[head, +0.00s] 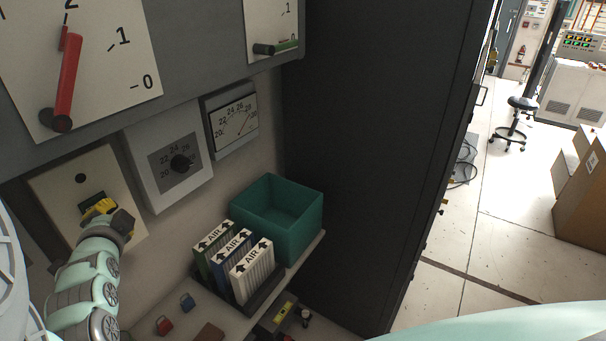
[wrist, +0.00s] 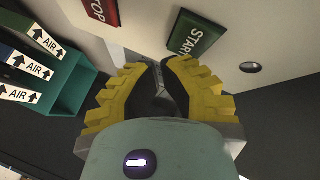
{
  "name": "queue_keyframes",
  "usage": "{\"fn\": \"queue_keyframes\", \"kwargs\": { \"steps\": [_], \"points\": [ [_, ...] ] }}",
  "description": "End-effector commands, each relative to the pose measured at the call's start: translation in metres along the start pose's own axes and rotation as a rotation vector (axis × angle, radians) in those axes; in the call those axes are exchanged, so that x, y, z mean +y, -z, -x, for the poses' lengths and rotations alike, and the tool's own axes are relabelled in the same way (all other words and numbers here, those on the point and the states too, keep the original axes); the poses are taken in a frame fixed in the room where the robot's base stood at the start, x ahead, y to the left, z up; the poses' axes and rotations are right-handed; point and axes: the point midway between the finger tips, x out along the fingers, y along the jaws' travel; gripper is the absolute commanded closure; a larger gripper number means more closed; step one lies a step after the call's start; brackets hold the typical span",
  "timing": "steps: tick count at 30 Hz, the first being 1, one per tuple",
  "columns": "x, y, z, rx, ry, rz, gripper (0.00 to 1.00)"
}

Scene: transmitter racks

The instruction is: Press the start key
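The start key (wrist: 192,35) is a green block with white "START" lettering on a pale panel, at the top centre of the wrist view. A red stop key (wrist: 102,10) is left of it, cut by the top edge. My gripper (wrist: 164,72) has yellow ridged fingers with dark pads that come together with nothing visible between them. Its tips appear just below the start key in the picture; I cannot tell whether they touch it.
A green bin (head: 305,232) and filters marked AIR (head: 255,272) stand on a shelf right of the panel. A dial box (head: 168,190) and a meter (head: 232,148) are on the wall. A large gauge (head: 115,85) overhangs above. A dark cabinet (head: 385,130) bounds the right.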

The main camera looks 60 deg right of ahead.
Motion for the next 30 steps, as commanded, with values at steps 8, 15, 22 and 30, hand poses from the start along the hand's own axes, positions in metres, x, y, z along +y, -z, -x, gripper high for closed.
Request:
{"fn": "queue_keyframes", "kwargs": {
  "steps": [8, 15, 22, 30],
  "points": [
    [0.0001, -0.0015, -0.0023, 0.001, 0.002, -0.001, 1.00],
    [-0.0024, -0.0041, -0.0069, 0.000, 0.003, 0.000, 1.00],
    [-0.0037, -0.0039, -0.0068, -0.001, 0.000, 0.001, 1.00],
    [-0.0037, -0.0043, -0.0073, -0.001, 0.001, 0.000, 1.00]
  ]
}}
